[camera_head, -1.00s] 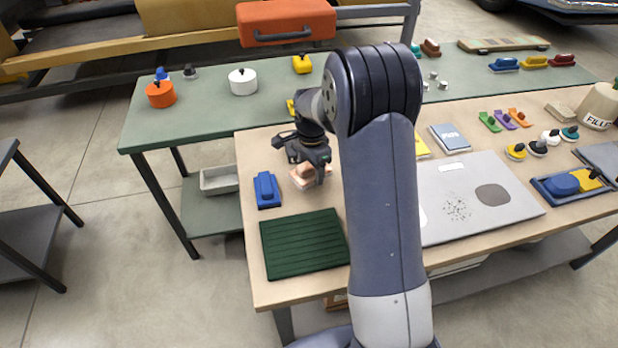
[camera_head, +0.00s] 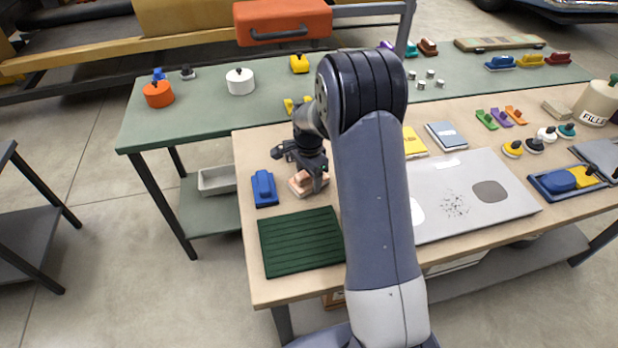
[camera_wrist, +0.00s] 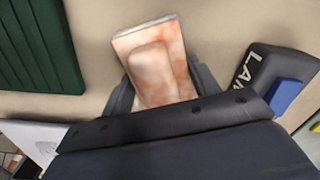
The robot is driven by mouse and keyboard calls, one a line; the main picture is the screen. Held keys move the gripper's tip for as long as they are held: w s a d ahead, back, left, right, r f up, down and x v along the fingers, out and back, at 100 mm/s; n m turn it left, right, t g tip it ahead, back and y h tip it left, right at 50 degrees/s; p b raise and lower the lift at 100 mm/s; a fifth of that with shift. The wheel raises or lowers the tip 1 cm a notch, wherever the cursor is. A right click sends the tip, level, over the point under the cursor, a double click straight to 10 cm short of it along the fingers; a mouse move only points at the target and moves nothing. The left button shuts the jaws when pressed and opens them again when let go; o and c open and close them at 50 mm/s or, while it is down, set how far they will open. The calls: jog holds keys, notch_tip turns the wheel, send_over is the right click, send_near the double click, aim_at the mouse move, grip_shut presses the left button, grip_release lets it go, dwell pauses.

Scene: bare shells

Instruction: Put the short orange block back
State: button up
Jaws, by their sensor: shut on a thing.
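The short orange block is a pale, mottled peach-orange block with a raised smaller top (camera_head: 301,184). It is at the left part of the near wooden table, between the blue block and my arm. It also shows in the wrist view (camera_wrist: 152,62), sticking out between the two dark fingers. My gripper (camera_head: 315,178) is over it and shut on it, with a finger on each side in the wrist view (camera_wrist: 163,82). The block is at or just above the tabletop; I cannot tell if it touches. My gripper hides part of it.
A blue block (camera_head: 264,188) lies just left of the held block. A dark green ribbed mat (camera_head: 300,242) lies in front. A grey panel (camera_head: 475,195) is to the right beyond my arm. A green table (camera_head: 200,115) with pots stands behind. Bare wood shows around the block.

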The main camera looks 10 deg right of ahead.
jog(key=o, duration=1)
jog(key=shift+s+f, duration=0.25)
jog(key=shift+f, duration=0.5)
jog(key=shift+r+p, duration=0.5)
jog(key=shift+r, duration=0.05)
jog(key=r, duration=0.4)
jog(key=r+b, duration=0.1)
jog(key=r, duration=0.7)
jog(key=shift+w+r, duration=0.25)
jog(key=shift+r, duration=0.05)
notch_tip(320, 180, down, 12)
jog(key=shift+f+p, duration=0.1)
jog(key=shift+p, duration=0.45)
